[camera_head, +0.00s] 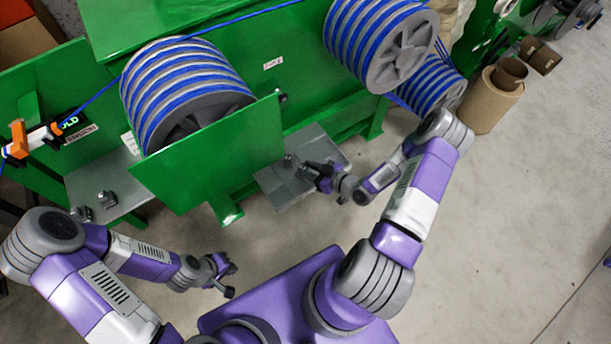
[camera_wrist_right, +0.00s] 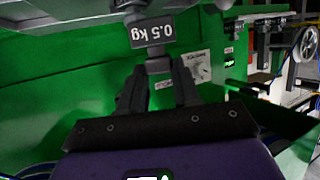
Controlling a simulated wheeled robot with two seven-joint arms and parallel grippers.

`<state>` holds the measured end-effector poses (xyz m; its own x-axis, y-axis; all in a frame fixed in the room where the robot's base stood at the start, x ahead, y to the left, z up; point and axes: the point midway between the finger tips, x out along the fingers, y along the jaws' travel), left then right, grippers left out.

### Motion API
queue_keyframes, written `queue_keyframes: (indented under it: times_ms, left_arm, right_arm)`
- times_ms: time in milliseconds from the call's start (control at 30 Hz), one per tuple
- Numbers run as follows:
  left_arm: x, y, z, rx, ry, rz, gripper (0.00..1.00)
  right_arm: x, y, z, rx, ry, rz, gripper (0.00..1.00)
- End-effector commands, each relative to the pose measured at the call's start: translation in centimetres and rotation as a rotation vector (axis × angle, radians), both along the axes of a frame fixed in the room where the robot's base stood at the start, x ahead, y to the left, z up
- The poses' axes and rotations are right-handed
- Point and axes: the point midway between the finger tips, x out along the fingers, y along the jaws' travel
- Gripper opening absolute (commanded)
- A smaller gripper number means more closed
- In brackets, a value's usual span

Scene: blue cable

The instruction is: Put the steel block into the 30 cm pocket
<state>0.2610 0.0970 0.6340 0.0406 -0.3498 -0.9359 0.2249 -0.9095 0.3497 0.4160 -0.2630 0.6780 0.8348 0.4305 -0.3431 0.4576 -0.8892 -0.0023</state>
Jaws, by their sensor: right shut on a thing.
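My right gripper (camera_head: 306,171) is shut on the narrow neck of a grey steel block, seen in the right wrist view with its "0.5 kg" face (camera_wrist_right: 155,32) upside down. In the head view the block (camera_head: 290,160) is small and sits at the fingertips, over a grey metal plate (camera_head: 275,185). I cannot tell whether it touches the plate. The right wrist view shows the gripper's two dark fingers (camera_wrist_right: 159,88) around the neck. My left gripper (camera_head: 230,279) is open and empty, low in front of the machine. I cannot make out a pocket marked 30 cm.
A green machine with an upright panel (camera_head: 215,150) stands left of the plate. Cable reels with blue cable (camera_head: 185,80) sit on it. Cardboard tubes (camera_head: 492,100) stand at right. Floor is clear at right.

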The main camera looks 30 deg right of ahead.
Motion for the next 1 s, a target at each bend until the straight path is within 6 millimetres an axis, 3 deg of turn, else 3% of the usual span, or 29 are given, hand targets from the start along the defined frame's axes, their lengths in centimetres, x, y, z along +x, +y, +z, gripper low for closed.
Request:
queue_keyframes:
  times_ms: [467,867,900,1000]
  left_arm:
    - [0.0,0.0,-1.9,0.0,0.0,0.0,0.0]
    - [0.0,0.0,-2.2,0.0,0.0,0.0,0.0]
    - [0.0,0.0,-2.3,0.0,0.0,0.0,0.0]
    - [0.0,0.0,-2.1,0.0,0.0,0.0,0.0]
  right_arm:
    - [0.1,0.1,-5.2,0.002,-0.004,-0.001,0.0]
    - [0.1,0.1,-5.7,0.0,-0.005,0.0,0.0]
    - [0.0,0.0,-5.8,-0.001,-0.001,-0.001,0.33]
    - [0.0,0.0,-5.7,-0.001,-0.001,-0.001,0.48]
